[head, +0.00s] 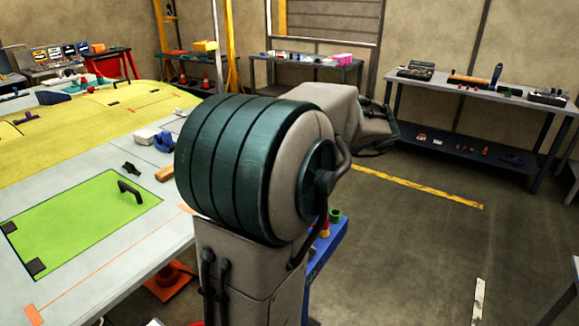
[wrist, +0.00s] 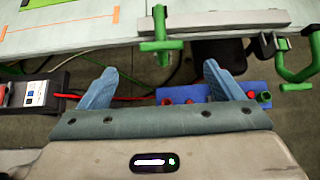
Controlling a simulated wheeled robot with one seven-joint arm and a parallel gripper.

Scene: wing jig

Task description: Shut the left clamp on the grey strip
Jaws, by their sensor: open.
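In the wrist view, the grey strip (wrist: 215,19) lies along the edge of the pale wing panel. A green clamp (wrist: 159,42), the left one, sits at the strip's left part, with its stem hanging below the edge. I cannot tell whether its jaw touches the strip. More green clamp parts (wrist: 290,72) show at the strip's right end. My gripper (wrist: 160,69) has its two blue fingers wide apart, with nothing between them. The fingers point toward the panel edge, the left clamp ahead between them. In the head view my arm hides this clamp area.
Below the fingers in the wrist view lie a blue bin (wrist: 238,90) with red and green items, a dark box (wrist: 35,92) and a red cable. In the head view, a green panel (head: 85,220) with a black handle lies on the wing. Open floor (head: 425,235) stretches right.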

